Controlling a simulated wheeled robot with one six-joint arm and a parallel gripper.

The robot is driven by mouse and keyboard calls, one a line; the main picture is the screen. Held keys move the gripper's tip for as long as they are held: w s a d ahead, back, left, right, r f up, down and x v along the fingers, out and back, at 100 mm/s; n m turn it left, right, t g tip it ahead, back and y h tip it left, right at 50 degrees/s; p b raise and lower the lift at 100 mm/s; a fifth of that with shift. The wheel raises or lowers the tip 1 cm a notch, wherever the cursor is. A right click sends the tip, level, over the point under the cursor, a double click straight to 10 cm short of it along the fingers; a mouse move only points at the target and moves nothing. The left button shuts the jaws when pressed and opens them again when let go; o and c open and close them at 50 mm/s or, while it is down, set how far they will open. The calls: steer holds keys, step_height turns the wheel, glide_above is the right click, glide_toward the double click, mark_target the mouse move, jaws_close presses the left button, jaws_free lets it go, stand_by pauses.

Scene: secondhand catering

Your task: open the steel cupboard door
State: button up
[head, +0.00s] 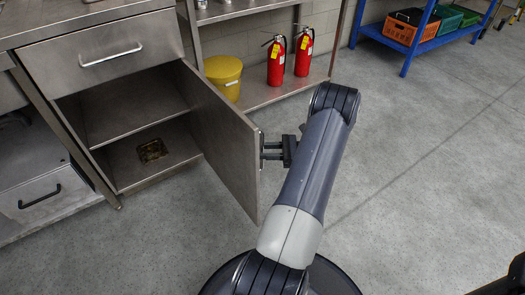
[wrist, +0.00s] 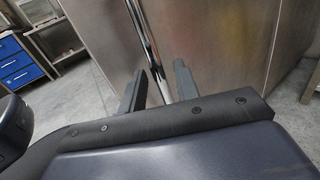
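The steel cupboard door (head: 222,138) stands swung wide open, showing the cupboard's inside (head: 130,115) with a shelf and a small brassy item (head: 152,150) on its floor. My gripper (head: 270,151) is at the door's outer face, near its free edge. In the wrist view its two dark fingers (wrist: 158,88) are spread apart. The upright chrome door handle (wrist: 147,40) runs down between them, with a visible gap on the right side. Contact between fingers and handle cannot be made out.
A closed drawer (head: 105,55) is above the cupboard. A yellow bucket (head: 224,76) and two red fire extinguishers (head: 276,62) stand on a low shelf behind the door. A blue rack (head: 420,42) is at the back right. The floor (head: 420,160) at right is clear.

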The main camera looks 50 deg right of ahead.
steer(key=p+v, duration=0.1)
steer(key=v, duration=0.8)
steer(key=shift+s+d, duration=0.2)
steer(key=shift+s, duration=0.05)
steer(key=b+x, duration=0.1)
steer(key=x, duration=1)
steer(key=shift+b, duration=0.3)
steer(key=shift+a, duration=0.2)
steer(key=shift+w+d, duration=0.1)
